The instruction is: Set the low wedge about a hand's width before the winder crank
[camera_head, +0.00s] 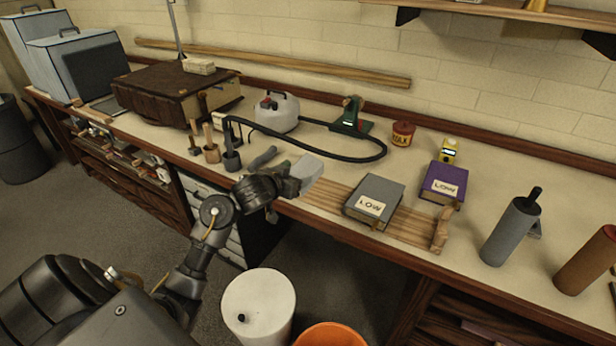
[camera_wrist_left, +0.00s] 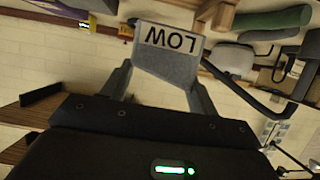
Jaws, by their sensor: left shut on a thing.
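My left gripper (camera_head: 292,180) is shut on a pale grey wedge (camera_head: 309,168), held at the bench's front edge, by the left end of a wooden rack. In the left wrist view the wedge (camera_wrist_left: 165,68) sits between both fingers (camera_wrist_left: 158,85) and carries a white "LOW" label, upside down there. A green device on a dark base (camera_head: 350,118) stands at the back of the bench; it may be the winder crank, but I cannot tell its crank clearly. My right gripper is not in view.
A black hose (camera_head: 340,158) loops from a white tank (camera_head: 276,112) across mid-bench. Wooden-handled tools (camera_head: 211,150) stand left. Bare bench lies between hose and rack.

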